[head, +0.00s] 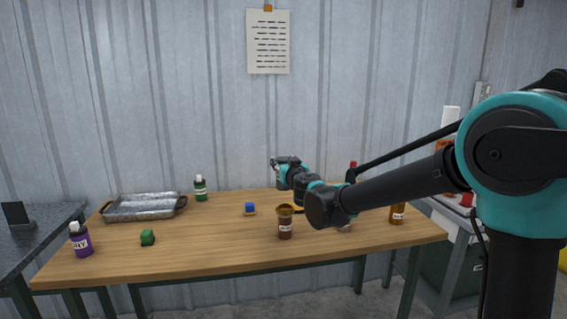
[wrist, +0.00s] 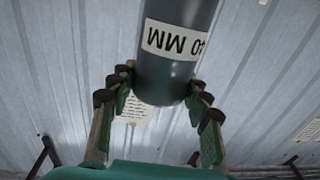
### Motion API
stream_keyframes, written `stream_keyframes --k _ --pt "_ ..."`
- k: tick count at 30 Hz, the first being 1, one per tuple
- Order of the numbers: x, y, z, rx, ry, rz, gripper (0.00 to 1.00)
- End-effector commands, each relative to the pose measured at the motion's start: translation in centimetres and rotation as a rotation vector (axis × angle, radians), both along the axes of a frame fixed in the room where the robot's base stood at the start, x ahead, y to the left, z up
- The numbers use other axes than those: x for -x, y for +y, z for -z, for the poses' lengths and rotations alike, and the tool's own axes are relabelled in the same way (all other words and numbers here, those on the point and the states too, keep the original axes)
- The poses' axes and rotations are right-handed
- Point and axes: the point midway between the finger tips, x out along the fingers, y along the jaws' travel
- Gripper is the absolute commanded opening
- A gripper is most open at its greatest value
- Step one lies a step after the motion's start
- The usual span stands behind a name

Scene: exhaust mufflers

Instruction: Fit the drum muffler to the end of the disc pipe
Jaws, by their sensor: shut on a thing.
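My gripper (head: 275,163) is raised above the back middle of the table in the head view, partly hidden by its own wrist. In the wrist view my gripper (wrist: 158,85) has its fingers on both sides of a dark grey cylinder (wrist: 165,72) and is shut on it. The cylinder has a white label reading "40 MM", upside down, and runs out of the top of the picture. I cannot tell if it is the drum muffler or a pipe. I cannot make out a disc pipe in either view.
My arm hides part of the right side.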

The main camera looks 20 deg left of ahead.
Motion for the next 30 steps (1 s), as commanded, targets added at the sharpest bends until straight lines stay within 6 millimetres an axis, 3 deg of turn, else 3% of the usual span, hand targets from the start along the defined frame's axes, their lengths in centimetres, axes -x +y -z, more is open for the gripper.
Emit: stream_keyframes --k 5,21,30 --pt "0.0 0.0 0.5 0.000 0.000 -0.004 0.19" --pt "0.0 0.0 4.9 0.000 0.000 -0.003 0.19" --pt "0.0 0.0 5.9 0.000 0.000 -0.003 0.19"
